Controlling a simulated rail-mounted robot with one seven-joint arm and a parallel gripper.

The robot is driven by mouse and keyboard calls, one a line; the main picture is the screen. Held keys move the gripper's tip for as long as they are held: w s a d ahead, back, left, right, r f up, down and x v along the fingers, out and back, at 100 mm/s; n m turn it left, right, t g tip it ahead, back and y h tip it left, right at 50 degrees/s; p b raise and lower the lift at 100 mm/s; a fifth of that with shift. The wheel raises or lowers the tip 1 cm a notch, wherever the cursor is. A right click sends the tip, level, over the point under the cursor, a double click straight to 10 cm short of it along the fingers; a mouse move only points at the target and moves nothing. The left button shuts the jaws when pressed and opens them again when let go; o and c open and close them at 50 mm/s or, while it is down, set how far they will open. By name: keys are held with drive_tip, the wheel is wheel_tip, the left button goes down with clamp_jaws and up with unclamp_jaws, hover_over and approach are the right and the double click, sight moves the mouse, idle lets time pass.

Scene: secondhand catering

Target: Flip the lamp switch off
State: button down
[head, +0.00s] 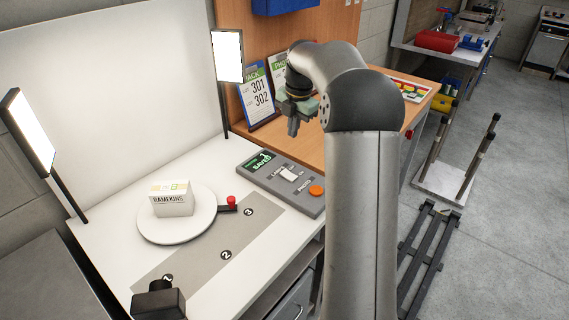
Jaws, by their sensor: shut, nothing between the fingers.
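The grey control panel (262,185) lies at the right of the white photo table. Its white lamp switch (288,173) is beside the "LAMPS" label, but the way it is tipped is too small to tell. Two lamps, a left one (31,130) and a right one (227,56), both glow white. My gripper (293,132) is shut and empty. It points down and appears in the picture above the switch, apart from the panel.
A green display reading "SAVED" (259,161) and an orange photo button (316,190) flank the switch. A ramekins box (172,197) sits on a round turntable (150,230) with a red knob (231,199). Lot cards (257,95) stand behind my gripper. A camera (158,302) is at the front.

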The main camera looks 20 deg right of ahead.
sight(287, 171)
drive_tip(key=shift+f, duration=0.15)
drive_tip(key=f+p, duration=0.1)
drive_tip(key=f, duration=0.3)
drive_tip(key=w+f+p, duration=0.1)
drive_tip(key=f, duration=0.4)
drive_tip(key=f+p, duration=0.1)
drive_tip(key=f, duration=0.3)
drive_tip(key=shift+w+a+f, duration=0.25)
drive_tip(key=shift+a+f, duration=0.05)
drive_tip(key=shift+a, duration=0.1)
